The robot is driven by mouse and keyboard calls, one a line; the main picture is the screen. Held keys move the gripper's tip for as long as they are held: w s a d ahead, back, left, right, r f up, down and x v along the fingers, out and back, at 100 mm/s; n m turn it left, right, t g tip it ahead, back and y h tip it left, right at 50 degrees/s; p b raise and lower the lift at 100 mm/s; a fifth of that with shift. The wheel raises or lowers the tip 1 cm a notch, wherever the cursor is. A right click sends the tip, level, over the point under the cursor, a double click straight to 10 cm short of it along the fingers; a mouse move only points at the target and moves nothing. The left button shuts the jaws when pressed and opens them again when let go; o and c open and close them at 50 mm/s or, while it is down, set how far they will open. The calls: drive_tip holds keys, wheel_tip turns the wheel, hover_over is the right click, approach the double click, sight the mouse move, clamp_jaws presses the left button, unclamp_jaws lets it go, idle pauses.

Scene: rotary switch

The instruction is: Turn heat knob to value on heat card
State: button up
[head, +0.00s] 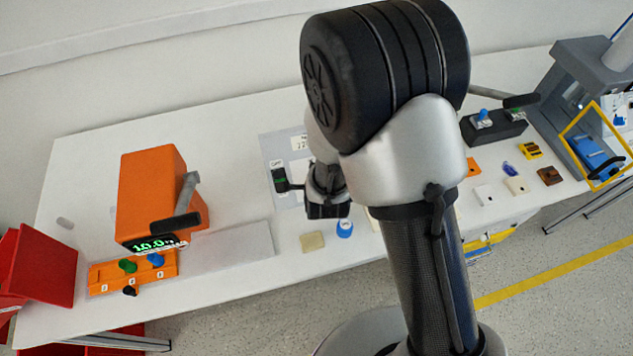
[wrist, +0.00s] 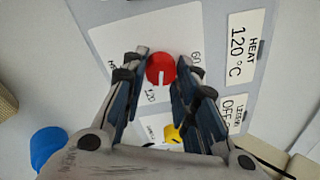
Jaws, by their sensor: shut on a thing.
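The round red knob (wrist: 161,69) with a white pointer mark shows in the wrist view, on a white dial plate (wrist: 116,40). My gripper (wrist: 161,64) has a finger on each side of it and is shut on it. The pointer mark points toward the bottom of the picture. A "120" label is just below and left of the knob, and a "60" label is to its right. Other dial labels are partly hidden by my fingers. The heat card (wrist: 243,52), right of the dial, reads "HEAT 120 °C". In the head view my arm hides the knob.
A yellow knob (wrist: 173,133) is below the red one, partly hidden, beside a card starting "OFF" (wrist: 234,112). A blue round object (wrist: 48,147) is at lower left. The table (head: 240,125) also holds an orange device (head: 150,190) at left and several small blocks at right.

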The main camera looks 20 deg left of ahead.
drive_tip(key=shift+f+m+b, duration=0.1)
drive_tip(key=shift+m+b, duration=1.2)
drive_tip(key=o, duration=1)
drive_tip(key=shift+o, duration=0.2)
drive_tip(key=v, duration=1.2)
drive_tip(key=shift+r, duration=0.2)
drive_tip(key=shift+w, duration=0.1)
